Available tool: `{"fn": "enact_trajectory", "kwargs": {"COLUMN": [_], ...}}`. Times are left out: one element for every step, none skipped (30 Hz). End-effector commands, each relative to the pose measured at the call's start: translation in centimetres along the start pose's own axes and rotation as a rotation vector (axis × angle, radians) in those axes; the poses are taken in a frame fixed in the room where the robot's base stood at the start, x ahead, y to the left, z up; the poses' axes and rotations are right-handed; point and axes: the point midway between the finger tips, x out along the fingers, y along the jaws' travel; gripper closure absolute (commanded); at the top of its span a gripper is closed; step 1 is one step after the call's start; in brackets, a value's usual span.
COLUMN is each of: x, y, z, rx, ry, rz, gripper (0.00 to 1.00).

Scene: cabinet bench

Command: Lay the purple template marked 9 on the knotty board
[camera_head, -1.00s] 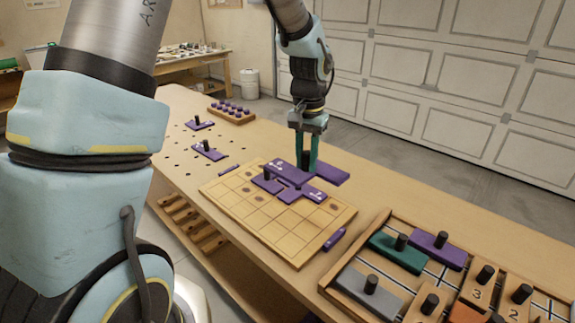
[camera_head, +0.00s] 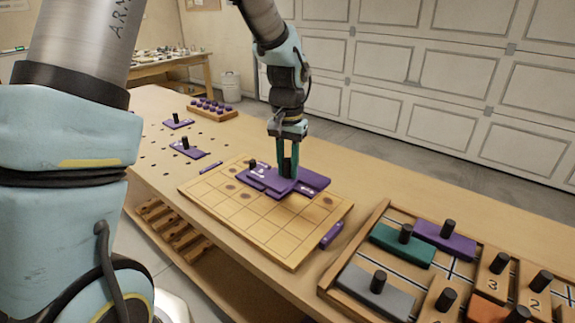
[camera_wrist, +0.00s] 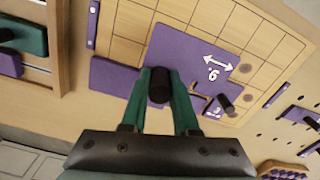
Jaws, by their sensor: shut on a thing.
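The knotty board (camera_head: 240,226) is a pale gridded panel with dark knots on the bench. My gripper (camera_head: 287,172) is shut on the dark knob (camera_wrist: 158,88) of a purple template (camera_head: 264,181), over the board's far edge. In the wrist view this template (camera_wrist: 190,58) carries a white double arrow and a mark that looks like a 9. It partly covers other purple pieces in the picture; whether it touches them or the board I cannot tell. A purple piece with its own dark knob (camera_wrist: 225,101) is close beside it.
A divided wooden tray (camera_head: 337,268) at right holds green, purple, grey and orange knobbed blocks. A small purple strip (camera_head: 331,236) is by the board's right edge. Purple knobbed pieces (camera_head: 187,149) and a rack of purple pegs (camera_head: 212,109) stand at the back left.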

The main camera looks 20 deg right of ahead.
Motion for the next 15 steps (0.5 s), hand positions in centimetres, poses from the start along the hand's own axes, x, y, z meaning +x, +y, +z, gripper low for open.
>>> {"fn": "enact_trajectory", "kwargs": {"x": [0.09,0.06,0.03,0.01,0.01,0.01,0.01,0.02,0.05,0.09,0.16,0.27,0.38,0.52,0.73], "y": [0.00,0.00,0.00,0.00,0.00,0.00,0.00,0.00,0.00,0.00,0.00,0.00,0.00,0.00,0.00], "z": [-0.01,-0.01,-0.01,-0.01,0.00,0.00,0.00,0.00,0.00,0.01,0.01,0.01,0.01,0.02,0.02], "rx": [0.000,0.000,0.000,0.000,0.000,0.000,0.000,0.000,0.000,0.000,0.000,0.000,0.000,0.000,0.000], "ry": [0.000,0.000,0.000,0.000,0.000,0.000,0.000,0.000,0.000,0.000,0.000,0.000,0.000,0.000,0.000], "rz": [0.000,0.000,0.000,0.000,0.000,0.000,0.000,0.000,0.000,0.000,0.000,0.000,0.000,0.000,0.000], "gripper": [1.00,1.00,1.00,1.00,1.00,1.00,1.00,1.00,1.00,1.00,1.00,1.00,1.00,1.00,1.00]}}
